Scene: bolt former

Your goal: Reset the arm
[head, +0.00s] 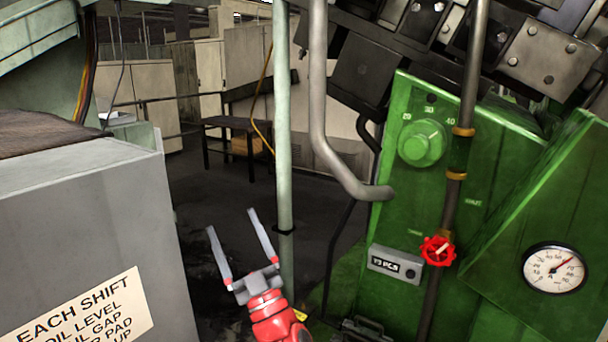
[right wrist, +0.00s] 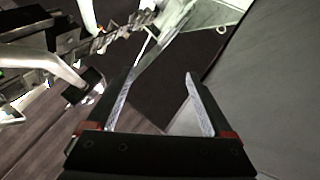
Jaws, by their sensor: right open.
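My right gripper (head: 237,238) is at the lower middle of the head view, on a red wrist. Its two long grey fingers stand apart and point up, with nothing between them. In the right wrist view my right gripper (right wrist: 158,100) also shows both fingers apart and empty, over dark floor and a pale surface. It is left of the green machine (head: 415,215) and right of the grey cabinet (head: 90,225), touching neither as far as I can tell. My left gripper is in neither view.
A pale green vertical pipe (head: 283,130) stands close to the right gripper. A bent grey pipe (head: 320,110), a red valve wheel (head: 438,251), a green knob (head: 424,143) and a gauge (head: 554,269) are on the right. Open dark floor (head: 215,185) lies behind, with a bench (head: 232,126).

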